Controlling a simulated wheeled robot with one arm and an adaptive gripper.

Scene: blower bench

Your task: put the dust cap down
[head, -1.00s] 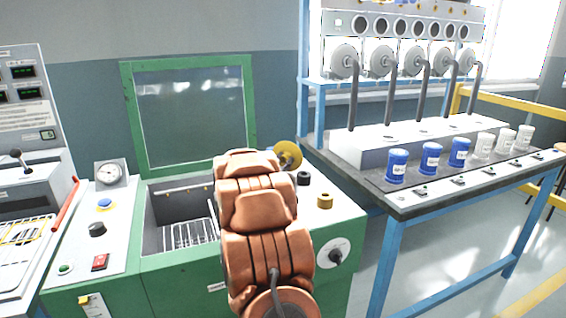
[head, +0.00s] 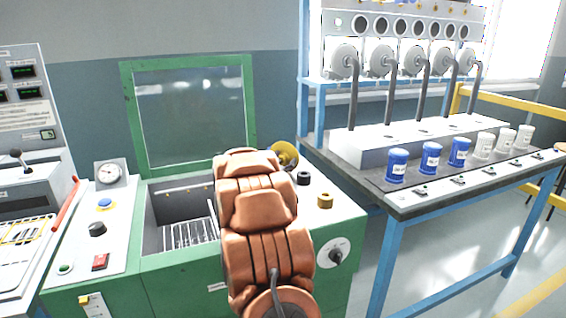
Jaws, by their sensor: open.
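My copper-coloured arm reaches forward over the green machine and hides my gripper from the head view. Nothing in view can be clearly told as the dust cap. A yellow round disc (head: 288,151) shows just beyond the arm's far end, partly covered by it; I cannot tell what it rests on or touches. A small black round piece (head: 304,178) and a brass-coloured round piece (head: 325,201) sit on the machine's white top, right of the arm.
The green machine (head: 185,285) has an open basin with a wire rack (head: 188,234) left of the arm and a raised green-framed window behind. A blue-legged bench (head: 404,201) with blue and white jars stands at right. A gauge (head: 109,173) stands at left.

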